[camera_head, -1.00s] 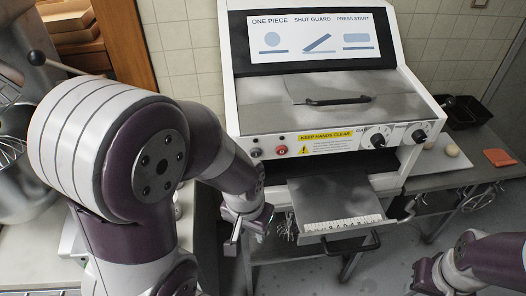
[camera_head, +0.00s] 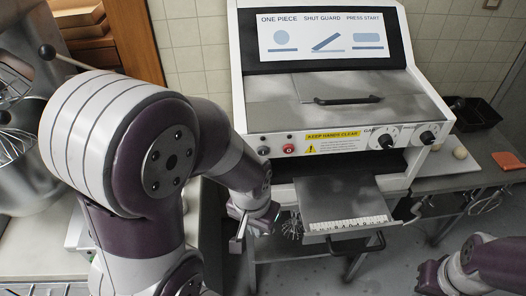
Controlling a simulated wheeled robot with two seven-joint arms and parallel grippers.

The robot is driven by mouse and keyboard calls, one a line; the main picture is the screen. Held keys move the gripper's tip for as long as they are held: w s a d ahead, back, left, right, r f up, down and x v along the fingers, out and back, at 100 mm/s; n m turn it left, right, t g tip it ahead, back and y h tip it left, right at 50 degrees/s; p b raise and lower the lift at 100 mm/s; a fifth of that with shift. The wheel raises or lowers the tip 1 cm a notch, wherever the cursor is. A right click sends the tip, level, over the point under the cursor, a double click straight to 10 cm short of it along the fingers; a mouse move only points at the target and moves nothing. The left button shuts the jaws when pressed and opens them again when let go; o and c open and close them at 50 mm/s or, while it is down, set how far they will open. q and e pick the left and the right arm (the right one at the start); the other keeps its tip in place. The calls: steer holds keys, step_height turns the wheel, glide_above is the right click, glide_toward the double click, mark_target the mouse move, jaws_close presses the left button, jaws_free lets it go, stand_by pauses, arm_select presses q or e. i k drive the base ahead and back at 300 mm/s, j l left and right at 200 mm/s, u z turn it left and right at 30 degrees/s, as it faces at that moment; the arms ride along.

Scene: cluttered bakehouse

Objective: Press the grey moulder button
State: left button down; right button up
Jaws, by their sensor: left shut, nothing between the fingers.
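The moulder (camera_head: 258,110) is a white machine with a closed metal lid and a sign reading one piece, shut guard, press start. The grey button (camera_head: 264,151) is at the left end of its front panel, left of a red button (camera_head: 289,149). My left gripper (camera_head: 238,243) is shut and empty, pointing down in front of the machine's left side. It is below the grey button and apart from it. My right gripper (camera_head: 424,288) is at the bottom right edge, partly cut off, far from the panel; its fingers are unclear.
A metal tray (camera_head: 345,195) with a scale strip and dark handle juts from under the panel. Two dials (camera_head: 386,137) sit on the panel's right. Dough balls on a board (camera_head: 440,165), black tins (camera_head: 478,116) and an orange scraper (camera_head: 508,160) lie right. A mixer (camera_head: 30,165) stands left.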

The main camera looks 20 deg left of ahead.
mark_target(263, 150)
steer(key=k+j, duration=0.15)
steer(key=j, duration=0.25)
steer(key=k+j+z, duration=0.1)
steer(key=j, duration=0.3)
steer(key=k+j, duration=0.2)
steer(key=j, duration=0.2)
steer(key=i+z, duration=0.05)
